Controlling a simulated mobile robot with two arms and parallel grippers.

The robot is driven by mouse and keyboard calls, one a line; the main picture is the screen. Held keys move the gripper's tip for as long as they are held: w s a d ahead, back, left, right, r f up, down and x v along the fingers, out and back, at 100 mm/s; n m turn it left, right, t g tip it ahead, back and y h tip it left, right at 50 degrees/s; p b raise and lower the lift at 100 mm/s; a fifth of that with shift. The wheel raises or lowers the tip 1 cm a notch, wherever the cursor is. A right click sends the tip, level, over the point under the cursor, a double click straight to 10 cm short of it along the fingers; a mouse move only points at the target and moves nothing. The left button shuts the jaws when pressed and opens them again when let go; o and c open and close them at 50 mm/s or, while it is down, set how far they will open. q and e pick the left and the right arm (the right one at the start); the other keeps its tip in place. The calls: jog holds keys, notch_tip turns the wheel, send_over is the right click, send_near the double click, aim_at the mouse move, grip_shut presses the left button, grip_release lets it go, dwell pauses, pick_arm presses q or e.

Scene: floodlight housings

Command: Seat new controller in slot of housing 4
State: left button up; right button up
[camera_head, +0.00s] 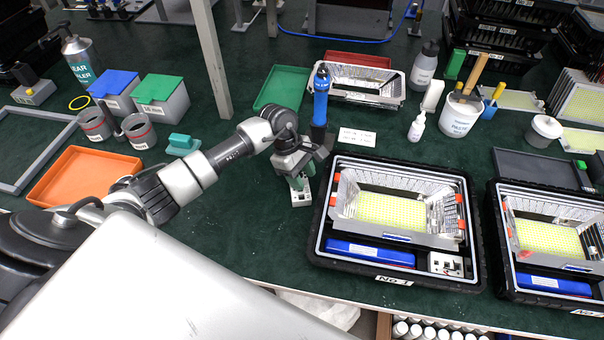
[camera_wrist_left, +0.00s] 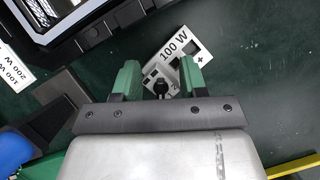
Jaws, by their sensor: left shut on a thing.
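My left gripper (camera_head: 299,178) points down over the green table, left of the housing marked No 1 (camera_head: 318,215). In the left wrist view its two green fingers (camera_wrist_left: 160,84) are shut on a small light-grey controller (camera_wrist_left: 176,58) labelled 100 W. The controller sits at an angle between the fingers; its lower part also shows in the head view (camera_head: 301,197). I cannot tell whether it touches the table. Housing No 1 has a controller (camera_head: 446,264) at its front right. A second housing (camera_head: 497,240) is cut off at the right edge; its number is unreadable.
An orange tray (camera_head: 85,178) and green tray (camera_head: 283,88) lie left and behind. Bare table (camera_head: 250,235) is in front of the gripper.

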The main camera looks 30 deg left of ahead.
pick_arm(q)
jog(key=shift+f, duration=0.15)
jog(key=o, duration=1)
